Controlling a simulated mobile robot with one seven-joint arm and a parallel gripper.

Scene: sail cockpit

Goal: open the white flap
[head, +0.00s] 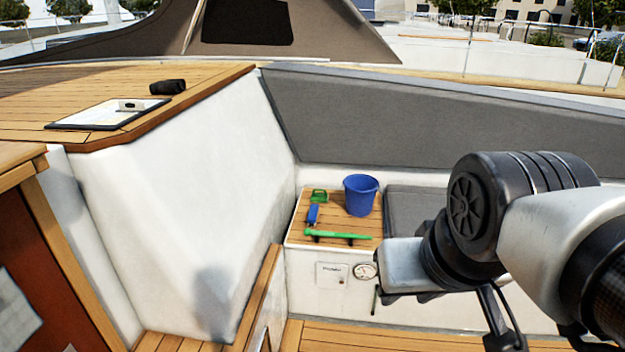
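A small white square flap (331,275) with short dark lettering is set in the white front face of the seat locker, low in the middle of the head view. It looks closed, flush with the wall around it. My arm comes in from the right, and its pale end, my gripper (402,266), is to the right of the flap and apart from it in the picture. The fingers cannot be made out, so whether they are open or shut does not show.
A round gauge (365,271) sits just right of the flap. On the wooden seat above are a blue bucket (360,196), a green-handled tool (337,235) and a blue item (313,215). A wooden-edged step stands left of the flap.

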